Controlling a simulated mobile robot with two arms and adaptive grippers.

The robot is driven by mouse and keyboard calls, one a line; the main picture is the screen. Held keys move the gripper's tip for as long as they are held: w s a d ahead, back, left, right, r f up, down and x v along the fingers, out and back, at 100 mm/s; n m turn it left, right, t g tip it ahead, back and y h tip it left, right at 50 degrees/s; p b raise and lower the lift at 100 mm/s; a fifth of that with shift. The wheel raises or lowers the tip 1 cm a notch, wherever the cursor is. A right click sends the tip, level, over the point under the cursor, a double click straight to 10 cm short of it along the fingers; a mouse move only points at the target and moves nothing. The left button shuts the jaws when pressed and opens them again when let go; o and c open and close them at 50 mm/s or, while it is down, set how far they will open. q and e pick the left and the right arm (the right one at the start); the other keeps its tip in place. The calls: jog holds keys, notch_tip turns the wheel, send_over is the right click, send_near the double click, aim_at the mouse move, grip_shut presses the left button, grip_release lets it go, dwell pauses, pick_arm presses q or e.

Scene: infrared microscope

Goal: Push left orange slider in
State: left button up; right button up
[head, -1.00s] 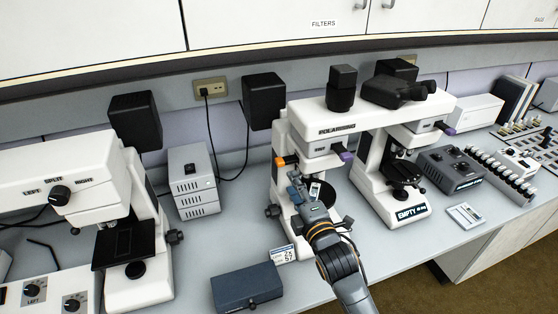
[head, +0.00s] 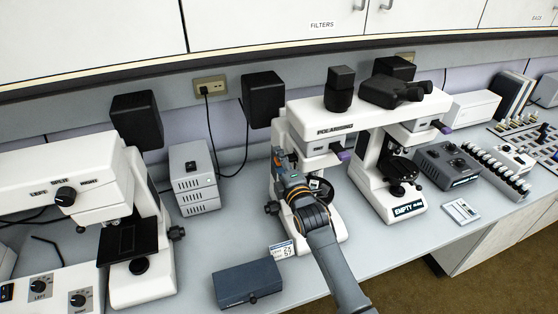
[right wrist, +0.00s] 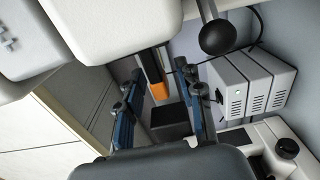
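The left orange slider (right wrist: 158,90) shows in the right wrist view as an orange tip on a dark bar, projecting from the white microscope body. In the head view only a small orange bit of it (head: 277,151) shows, on the left side of the polarising microscope (head: 312,118); my gripper covers the rest. My right gripper (head: 281,164) is right at that side. In the right wrist view its two blue fingers (right wrist: 162,108) are apart, on either side of the slider's orange end. Contact cannot be told. My left gripper is not in view.
Purple-tipped sliders (head: 345,155) stick out on the microscope's right side. A grey power box (head: 194,178) stands left of it. A dark blue case (head: 247,283) and a small display card (head: 281,250) lie in front. Another microscope (head: 125,240) stands at left.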

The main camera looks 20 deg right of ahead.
aim_at(293, 161)
grip_shut()
jog(key=d, duration=0.3)
jog(key=shift+w+d, duration=0.1)
jog(key=shift+d, duration=0.15)
jog(key=shift+a, duration=0.1)
jog(key=shift+c, duration=0.2)
grip_release()
jog(key=shift+o, duration=1)
jog(key=shift+d, duration=0.2)
